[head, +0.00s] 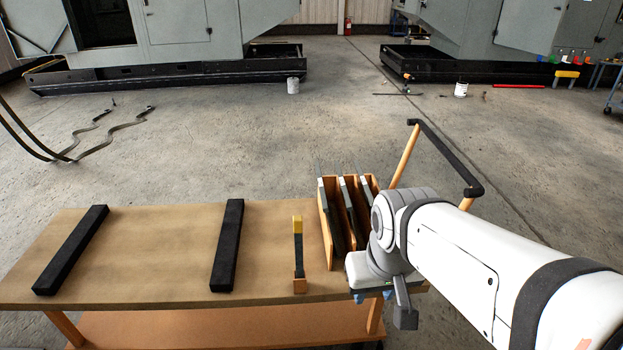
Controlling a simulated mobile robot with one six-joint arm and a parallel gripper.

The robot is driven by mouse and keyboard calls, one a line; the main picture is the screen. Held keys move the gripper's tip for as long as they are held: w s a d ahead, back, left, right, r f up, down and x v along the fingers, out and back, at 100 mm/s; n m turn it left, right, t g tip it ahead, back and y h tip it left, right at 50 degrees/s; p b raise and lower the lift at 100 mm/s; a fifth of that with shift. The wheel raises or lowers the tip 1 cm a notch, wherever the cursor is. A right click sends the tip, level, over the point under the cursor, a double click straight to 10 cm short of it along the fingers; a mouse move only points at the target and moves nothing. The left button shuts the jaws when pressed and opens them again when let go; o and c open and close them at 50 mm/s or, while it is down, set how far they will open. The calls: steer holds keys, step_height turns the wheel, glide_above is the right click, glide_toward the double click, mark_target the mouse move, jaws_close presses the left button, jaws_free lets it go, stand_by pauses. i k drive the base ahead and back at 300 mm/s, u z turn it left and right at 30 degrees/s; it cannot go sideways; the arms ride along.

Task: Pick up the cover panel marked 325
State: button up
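A wooden rack (325,240) stands at the right end of the cart top. Several thin dark panels with pale edges stand upright in its slots, among them a left panel (334,215) and a middle panel (354,208). No number can be read on any of them, so I cannot tell which is marked 325. My gripper (404,312) is at the cart's front right corner, in front of the rack and partly hidden by my wrist. Its fingers are not clear enough to tell open from shut, and I see nothing held in it. My arm hides the rack's right side.
The wooden cart (150,270) carries two black bars (72,250) (228,245) and a small yellow-topped upright tool (298,250) left of the rack. A black push handle (450,155) rises behind the rack. Cables (105,125) lie on the open floor. Large grey enclosures stand far back.

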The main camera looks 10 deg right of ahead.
mark_target(349, 208)
steer(key=z, duration=0.15)
steer(key=i, duration=0.9)
steer(key=u, duration=0.15)
steer(key=k, duration=0.95)
steer(key=z, duration=0.2)
steer(key=i, duration=0.95)
steer(key=u, duration=0.1)
